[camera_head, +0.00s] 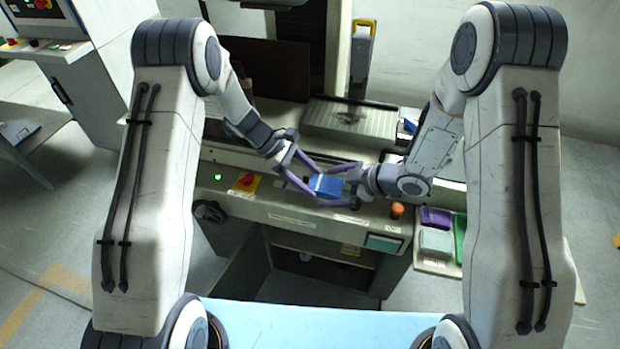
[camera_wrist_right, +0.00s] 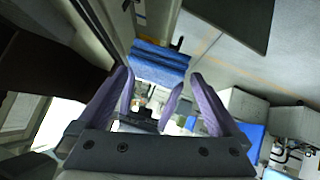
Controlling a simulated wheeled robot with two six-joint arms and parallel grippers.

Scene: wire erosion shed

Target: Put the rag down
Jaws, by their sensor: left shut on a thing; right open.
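The blue rag (camera_head: 326,186), a small folded block, is in the air over the front ledge of the machine in the head view. My left gripper (camera_head: 312,178) is shut on it from the left. My right gripper (camera_head: 330,187) comes in from the right, open, with its purple fingers on either side of the rag. In the right wrist view the rag (camera_wrist_right: 158,62) shows just beyond the tips of the spread fingers (camera_wrist_right: 160,75). I cannot tell whether the right fingers touch it.
The machine's front ledge (camera_head: 290,214) carries a red-on-yellow stop button (camera_head: 246,182), an orange knob (camera_head: 397,209) and a small display (camera_head: 383,243). At right are a purple bin (camera_head: 435,217) and a pale bin (camera_head: 436,241). A ribbed metal block (camera_head: 350,120) stands behind the grippers.

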